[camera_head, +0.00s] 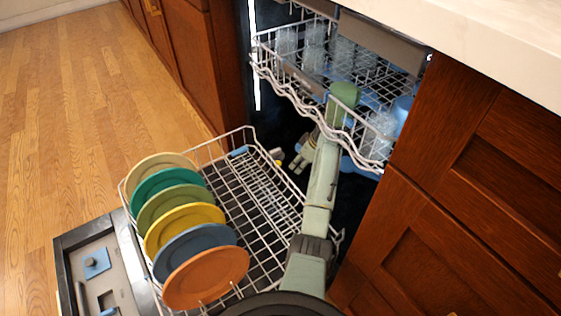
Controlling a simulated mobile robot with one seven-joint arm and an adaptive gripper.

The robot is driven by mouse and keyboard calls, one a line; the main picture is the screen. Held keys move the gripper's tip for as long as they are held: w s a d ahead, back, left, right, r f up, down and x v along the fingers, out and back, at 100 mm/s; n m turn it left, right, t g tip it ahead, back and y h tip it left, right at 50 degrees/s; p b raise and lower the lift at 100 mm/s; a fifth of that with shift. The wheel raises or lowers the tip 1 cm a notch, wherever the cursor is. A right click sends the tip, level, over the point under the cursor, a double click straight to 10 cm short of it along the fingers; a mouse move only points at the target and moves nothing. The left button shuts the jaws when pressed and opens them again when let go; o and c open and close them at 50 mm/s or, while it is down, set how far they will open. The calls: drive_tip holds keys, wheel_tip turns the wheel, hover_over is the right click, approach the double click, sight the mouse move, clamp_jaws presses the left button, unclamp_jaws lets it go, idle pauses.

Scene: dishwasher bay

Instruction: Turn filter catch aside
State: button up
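My gripper (296,167) is inside the dark dishwasher tub, below the upper rack and behind the lower rack. Its fingers point down and to the left. They are small in this view, so I cannot tell whether they are open or shut. A small pale and yellow piece (277,154) shows just left of the fingers, past the back end of the lower rack. It may be the filter catch, but it is too small to be sure. I see a narrow gap between it and the fingers. The tub floor around it is mostly hidden in shadow.
The lower rack (218,146) is pulled out, with several coloured plates (205,277) at its left. The upper rack (263,72) holds glasses and blue items above my arm. Wooden cabinets (455,200) stand close at right. The open door (92,262) lies beneath the lower rack.

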drive_tip(key=b, duration=0.1)
hover_over(278, 163)
drive_tip(key=s+d, duration=0.2)
drive_tip(key=d, duration=0.1)
drive_tip(key=shift+w+a+f, duration=0.1)
drive_tip(key=shift+w+a, duration=0.1)
drive_tip(key=b+x, duration=0.1)
drive_tip(key=x, duration=0.2)
drive_tip(key=shift+w+a+f, duration=0.2)
drive_tip(key=shift+a+f, duration=0.05)
drive_tip(key=shift+a, duration=0.05)
drive_tip(key=shift+w+a+f+b, duration=0.15)
drive_tip(key=shift+a+f+b, duration=0.15)
drive_tip(key=shift+f, duration=0.3)
drive_tip(key=shift+d, duration=0.1)
clamp_jaws()
